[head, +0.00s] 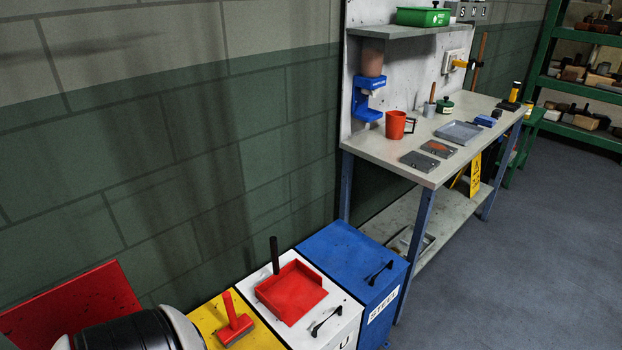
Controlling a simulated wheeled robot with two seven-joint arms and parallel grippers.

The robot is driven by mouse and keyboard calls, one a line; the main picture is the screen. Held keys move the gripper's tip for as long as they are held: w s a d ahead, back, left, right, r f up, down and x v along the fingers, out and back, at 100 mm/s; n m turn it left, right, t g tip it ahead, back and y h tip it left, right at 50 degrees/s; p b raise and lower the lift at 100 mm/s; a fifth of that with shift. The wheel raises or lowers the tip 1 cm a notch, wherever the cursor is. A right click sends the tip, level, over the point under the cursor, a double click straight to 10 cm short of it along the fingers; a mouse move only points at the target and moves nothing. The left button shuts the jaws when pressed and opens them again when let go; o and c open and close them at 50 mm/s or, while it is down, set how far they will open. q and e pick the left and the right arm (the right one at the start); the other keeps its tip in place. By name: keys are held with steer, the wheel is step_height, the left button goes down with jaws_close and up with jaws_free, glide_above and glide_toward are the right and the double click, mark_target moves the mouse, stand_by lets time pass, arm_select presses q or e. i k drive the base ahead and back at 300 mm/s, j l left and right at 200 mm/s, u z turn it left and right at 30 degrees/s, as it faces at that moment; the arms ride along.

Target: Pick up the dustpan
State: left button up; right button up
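A red dustpan (291,291) with an upright black handle at its back edge lies on the white lid of a bin (340,313) in the lower middle of the head view. Its open tray faces up. Neither of my grippers shows in the head view. A dark rounded part with white edges at the bottom left looks like part of my own body.
A red hand brush (235,322) lies on the yellow bin lid (206,318) to the left. A blue bin (345,252) marked STEEL stands to the right. A red panel (75,301) tilts up at far left. A workbench (400,152) holds an orange mug (395,125) and plates.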

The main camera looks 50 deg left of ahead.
mark_target(293, 290)
steer(key=i+u, duration=0.35)
steer(key=i+l+u, duration=0.2)
steer(key=u, duration=0.15)
steer(key=i+l+u, duration=0.3)
steer(key=i+j, duration=0.05)
steer(key=i, duration=0.05)
